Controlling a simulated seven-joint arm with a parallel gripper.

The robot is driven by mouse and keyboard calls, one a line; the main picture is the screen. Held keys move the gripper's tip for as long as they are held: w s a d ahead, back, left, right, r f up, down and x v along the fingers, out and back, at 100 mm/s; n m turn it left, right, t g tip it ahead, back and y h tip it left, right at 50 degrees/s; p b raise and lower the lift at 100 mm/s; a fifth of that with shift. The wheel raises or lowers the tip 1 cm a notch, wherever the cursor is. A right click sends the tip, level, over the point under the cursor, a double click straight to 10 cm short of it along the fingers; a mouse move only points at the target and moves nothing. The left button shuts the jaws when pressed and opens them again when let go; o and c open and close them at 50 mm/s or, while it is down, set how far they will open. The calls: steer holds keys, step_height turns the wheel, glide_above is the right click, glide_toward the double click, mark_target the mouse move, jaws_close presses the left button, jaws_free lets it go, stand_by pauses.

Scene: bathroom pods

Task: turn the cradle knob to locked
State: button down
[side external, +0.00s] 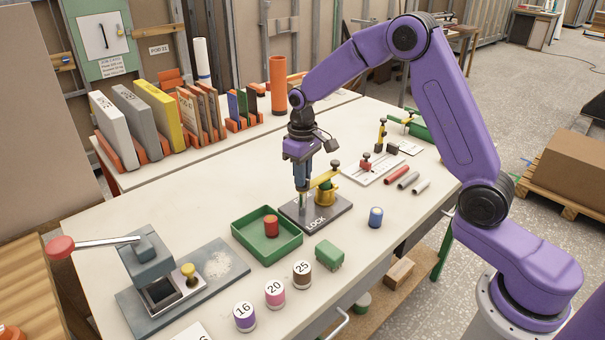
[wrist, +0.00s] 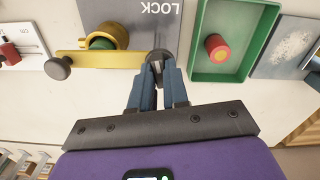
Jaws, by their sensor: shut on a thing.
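The cradle is a dark grey plate (side external: 318,220) marked LOCK on the bench; the plate also shows in the wrist view (wrist: 160,30). A yellow ring clamp (side external: 325,198) stands on it around a green part (wrist: 102,43). A yellow bar (wrist: 90,58) crosses beside the ring, with a dark round knob (wrist: 58,68) on its far-left end. My gripper (wrist: 158,72) points down at the plate's edge, its blue fingers shut on a dark grey round knob (wrist: 157,54) near the bar's other end. The fingers hide part of that knob. In the side view the gripper (side external: 302,203) covers it.
A green tray (side external: 267,250) with a red cylinder (side external: 271,226) lies close to the left of the plate. A green block (side external: 329,253) and a blue cylinder (side external: 375,217) stand nearby. A lever press (side external: 170,275) is at the front left, and a slider board (side external: 368,171) behind right.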

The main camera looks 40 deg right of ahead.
steer(key=shift+m, duration=1.1)
steer(key=c, duration=1.1)
jaws_free()
steer(key=shift+r, duration=0.1)
step_height(320, 180, up, 17)
steer(key=shift+r, duration=0.15)
